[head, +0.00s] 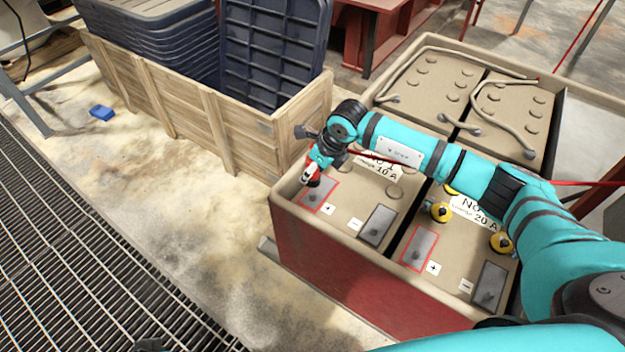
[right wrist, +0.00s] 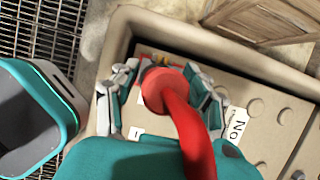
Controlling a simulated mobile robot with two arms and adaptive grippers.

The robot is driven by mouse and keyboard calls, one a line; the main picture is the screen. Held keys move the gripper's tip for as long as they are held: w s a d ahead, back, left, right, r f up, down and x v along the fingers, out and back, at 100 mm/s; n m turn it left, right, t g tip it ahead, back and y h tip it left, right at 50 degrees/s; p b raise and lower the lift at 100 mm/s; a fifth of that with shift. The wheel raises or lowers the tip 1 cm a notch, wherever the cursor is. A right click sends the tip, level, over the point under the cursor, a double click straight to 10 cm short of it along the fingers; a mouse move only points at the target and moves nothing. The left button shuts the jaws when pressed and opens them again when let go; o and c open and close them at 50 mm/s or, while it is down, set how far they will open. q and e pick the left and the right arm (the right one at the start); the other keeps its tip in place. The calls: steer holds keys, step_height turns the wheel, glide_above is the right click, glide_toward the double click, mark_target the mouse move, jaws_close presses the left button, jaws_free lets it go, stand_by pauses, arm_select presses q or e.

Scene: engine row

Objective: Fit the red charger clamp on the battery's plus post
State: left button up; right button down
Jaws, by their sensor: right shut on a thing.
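My right gripper (head: 312,174) reaches over the near left battery (head: 345,205), the one labelled 10 A. It is shut on the red charger clamp (head: 313,183), which hangs at the grey plus pad (head: 320,197) outlined in red. In the right wrist view, the right gripper's fingers (right wrist: 162,98) stand on both sides of the red clamp (right wrist: 165,82). Its thick red cable (right wrist: 192,135) runs toward the camera. The clamp hides the post beneath it, so I cannot tell whether they touch.
A minus pad (head: 377,226) lies right of the plus pad. The 20 A battery (head: 450,240) has its own plus pad (head: 418,246) and yellow caps (head: 441,212). A wooden crate (head: 240,140) with dark blue bins stands close on the left. The battery box's raised rim (head: 285,190) borders the work area.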

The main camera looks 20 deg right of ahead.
arm_select(q)
steer(key=shift+r, duration=0.15)
arm_select(e)
steer(key=shift+w, duration=0.1)
steer(key=shift+f+b, duration=1)
steer(key=shift+f, duration=0.25)
steer(key=shift+f+b, duration=0.4)
steer(key=shift+f, duration=0.15)
steer(key=shift+f+b, duration=0.45)
steer(key=shift+f, duration=0.55)
steer(key=shift+f+b, duration=0.3)
steer(key=shift+b, duration=0.15)
steer(key=shift+f+b, duration=0.35)
steer(key=shift+f, duration=0.15)
arm_select(q)
steer(key=w+d+r+t+h, duration=0.1)
steer(key=w+d+r+t, duration=0.1)
steer(key=w, duration=0.5)
steer(key=w+d+r+t+h, duration=0.1)
steer(key=w+d+r+t, duration=0.1)
steer(key=w+r+t, duration=0.3)
steer(key=shift+w+d+t+h, duration=0.35)
steer(key=shift+w+t, duration=0.5)
steer(key=shift+t, duration=0.45)
arm_select(e)
steer(key=shift+f, duration=0.15)
